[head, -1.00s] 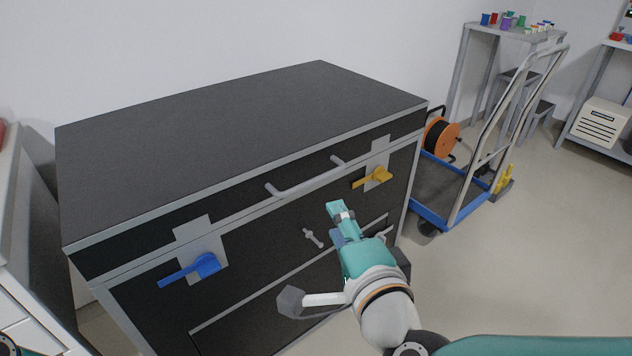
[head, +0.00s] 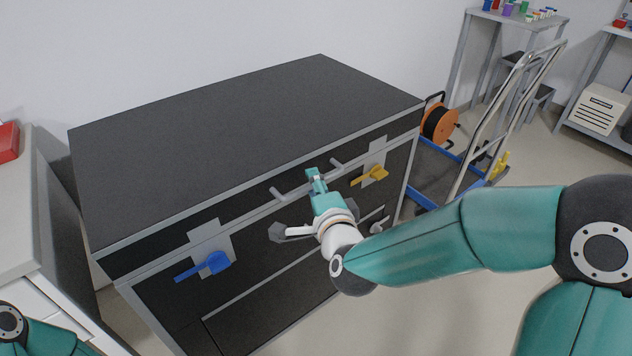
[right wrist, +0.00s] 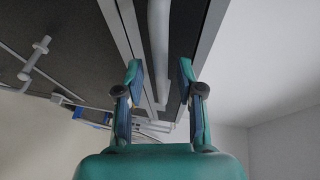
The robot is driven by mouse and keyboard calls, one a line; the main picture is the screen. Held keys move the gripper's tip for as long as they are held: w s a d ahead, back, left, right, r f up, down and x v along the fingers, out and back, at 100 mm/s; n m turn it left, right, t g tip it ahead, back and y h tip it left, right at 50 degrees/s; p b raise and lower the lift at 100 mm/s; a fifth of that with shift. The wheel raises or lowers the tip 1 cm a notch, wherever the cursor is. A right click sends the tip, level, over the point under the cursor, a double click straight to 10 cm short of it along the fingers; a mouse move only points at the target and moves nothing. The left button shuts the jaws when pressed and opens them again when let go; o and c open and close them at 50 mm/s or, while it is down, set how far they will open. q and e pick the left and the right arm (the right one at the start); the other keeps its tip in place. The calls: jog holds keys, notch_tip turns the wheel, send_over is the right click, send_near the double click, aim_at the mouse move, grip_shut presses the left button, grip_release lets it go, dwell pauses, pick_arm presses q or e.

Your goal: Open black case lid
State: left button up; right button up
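The black case (head: 240,140) stands against the wall with its grey-edged lid shut down. A grey bar handle (head: 290,193) runs along the lid's front. A blue latch (head: 205,267) is at the left of the front and a yellow latch (head: 371,175) at the right. My right gripper (head: 315,178) is at the middle of the handle and hides part of it. In the right wrist view its fingers (right wrist: 161,78) are apart, with the handle (right wrist: 159,35) lined up in the gap; I cannot tell whether it lies between the tips. My left gripper is out of view.
A blue trolley (head: 430,185) and an orange cable reel (head: 439,124) stand right of the case. A white cabinet (head: 30,220) with a red box (head: 8,142) is at the left. Open floor (head: 480,225) lies at the right.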

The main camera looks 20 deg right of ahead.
jog(key=shift+w+f, duration=0.1)
jog(key=shift+w, duration=0.3)
jog(key=shift+c, duration=0.3)
grip_shut()
